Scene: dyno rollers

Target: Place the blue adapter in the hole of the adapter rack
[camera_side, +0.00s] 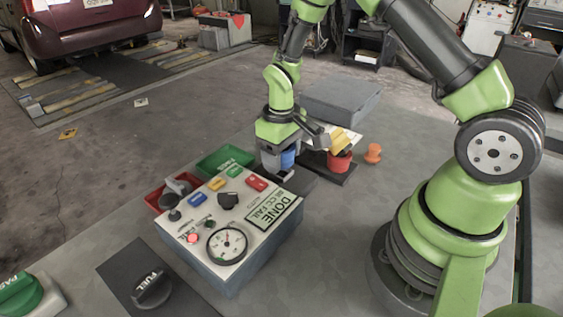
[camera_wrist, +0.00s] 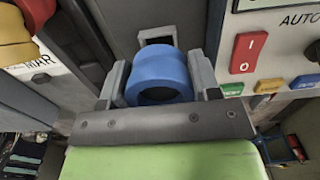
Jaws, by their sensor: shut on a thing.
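The blue adapter (camera_wrist: 160,73) is a short cylinder with a dark opening, held between the two fingers of my gripper (camera_wrist: 160,85) in the wrist view. In the side view the adapter (camera_side: 288,158) shows below my wrist, beside my gripper (camera_side: 282,160), just behind the control box. A grey piece with a square opening (camera_wrist: 157,33) shows just beyond the adapter in the wrist view. The dark adapter rack (camera_side: 340,175) stands to the right in the side view, with a red adapter (camera_side: 340,163) and a yellow adapter (camera_side: 342,143) at it. Its hole is not clearly visible.
The control box (camera_side: 235,225) with coloured buttons and a gauge stands close in front of my gripper. A green tray (camera_side: 222,160) and a red tray (camera_side: 165,198) lie to its left. An orange piece (camera_side: 373,152) stands right of the rack. A grey box (camera_side: 340,98) is behind.

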